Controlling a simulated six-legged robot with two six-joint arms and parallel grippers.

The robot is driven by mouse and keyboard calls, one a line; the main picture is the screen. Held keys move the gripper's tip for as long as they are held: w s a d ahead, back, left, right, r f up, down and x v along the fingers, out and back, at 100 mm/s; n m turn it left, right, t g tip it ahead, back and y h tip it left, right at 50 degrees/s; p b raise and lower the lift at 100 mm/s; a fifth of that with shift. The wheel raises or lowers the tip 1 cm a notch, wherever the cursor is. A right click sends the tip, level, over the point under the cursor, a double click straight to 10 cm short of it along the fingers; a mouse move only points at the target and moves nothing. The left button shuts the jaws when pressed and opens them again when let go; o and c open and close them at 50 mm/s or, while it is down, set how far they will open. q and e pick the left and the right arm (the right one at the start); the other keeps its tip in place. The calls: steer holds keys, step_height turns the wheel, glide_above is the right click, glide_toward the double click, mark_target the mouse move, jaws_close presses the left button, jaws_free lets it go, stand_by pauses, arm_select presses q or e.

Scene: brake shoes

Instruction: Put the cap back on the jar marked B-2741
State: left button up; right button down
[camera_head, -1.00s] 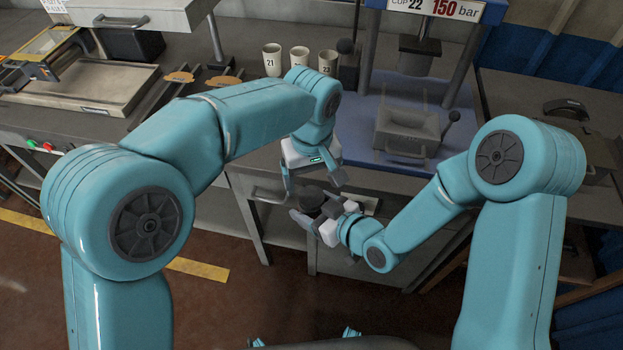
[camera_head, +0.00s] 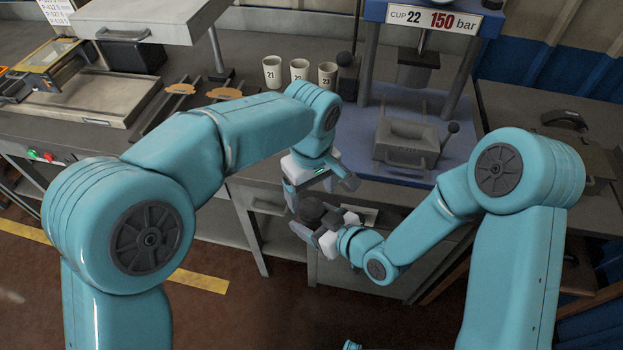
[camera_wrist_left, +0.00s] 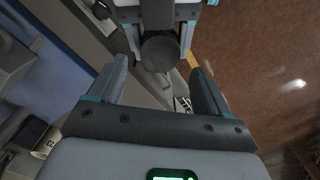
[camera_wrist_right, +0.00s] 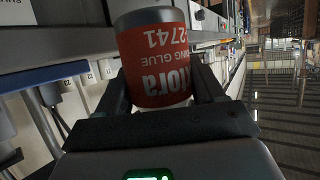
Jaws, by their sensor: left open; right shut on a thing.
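My right gripper (camera_head: 322,228) is shut on a jar (camera_head: 311,213), held in the air in front of the bench. In the right wrist view the jar (camera_wrist_right: 158,62) has a red label with 2741 and GLUE, the lettering upside down in the picture. Its dark round top also shows in the left wrist view (camera_wrist_left: 160,50); I cannot tell whether that is a cap or the jar's open mouth. My left gripper (camera_head: 322,188) is open, just behind the jar in the head view. Its fingers (camera_wrist_left: 160,82) hold nothing. No separate cap is visible.
A press with a blue base (camera_head: 355,162) stands on the bench behind the grippers. Cups marked 21 (camera_head: 272,72), 22 (camera_head: 299,72) and 23 (camera_head: 327,76) stand left of it. The drawer cabinets (camera_head: 345,262) are close below. Open floor (camera_head: 120,310) lies front left.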

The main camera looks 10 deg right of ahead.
mark_target(312, 207)
arm_select(q)
steer(key=shift+f, duration=2.15)
steer(key=c, duration=1.1)
steer(key=shift+o, duration=0.2)
steer(key=m, duration=0.6)
steer(key=shift+m, duration=0.3)
steer(key=o, duration=1.2)
steer(key=shift+c, duration=0.2)
steer(key=shift+r, duration=0.1)
